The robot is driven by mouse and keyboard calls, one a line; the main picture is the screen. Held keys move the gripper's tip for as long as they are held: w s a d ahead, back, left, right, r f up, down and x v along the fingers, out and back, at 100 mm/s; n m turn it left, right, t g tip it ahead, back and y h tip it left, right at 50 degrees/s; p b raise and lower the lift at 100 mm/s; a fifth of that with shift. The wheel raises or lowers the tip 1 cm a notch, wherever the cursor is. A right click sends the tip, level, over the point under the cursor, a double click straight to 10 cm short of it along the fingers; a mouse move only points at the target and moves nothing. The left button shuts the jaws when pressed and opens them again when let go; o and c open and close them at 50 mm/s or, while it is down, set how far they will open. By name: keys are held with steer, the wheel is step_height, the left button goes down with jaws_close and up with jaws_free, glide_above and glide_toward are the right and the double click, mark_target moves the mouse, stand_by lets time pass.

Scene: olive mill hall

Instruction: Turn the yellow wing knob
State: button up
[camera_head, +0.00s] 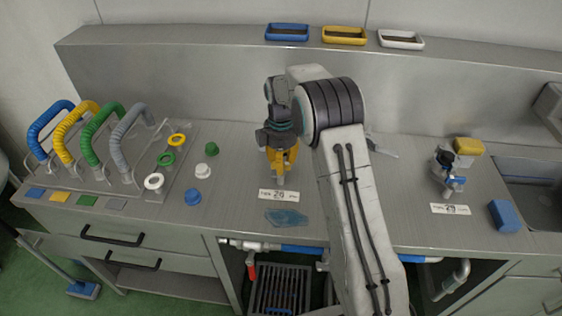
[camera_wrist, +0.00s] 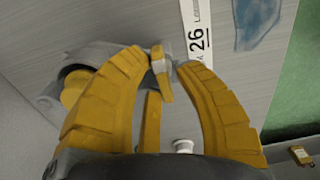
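The yellow wing knob (camera_wrist: 160,75) shows in the wrist view as a thin yellow wing with a pale end, between my fingertips. A second upright yellow piece (camera_wrist: 152,122) stands nearer the palm; I cannot tell if it belongs to the knob. My gripper (camera_wrist: 163,64) has ribbed yellow fingers that bow outward and close in on the wing from both sides. The grey valve body lies partly behind the left finger. In the head view my gripper (camera_head: 283,160) points down above the label 26 (camera_head: 278,195) and hides the knob.
A second valve with a blue knob (camera_head: 454,183) stands at the right, near a yellow sponge (camera_head: 468,146) and a blue block (camera_head: 504,216). Coloured hoses (camera_head: 100,135), rings and caps lie at the left. Small trays (camera_head: 344,36) line the back ledge. A blue wet patch (camera_head: 287,218) is in front.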

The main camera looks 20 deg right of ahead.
steer(key=shift+o, duration=1.1)
steer(key=shift+r, duration=0.1)
steer(key=shift+w, duration=0.1)
step_height(320, 180, up, 12)
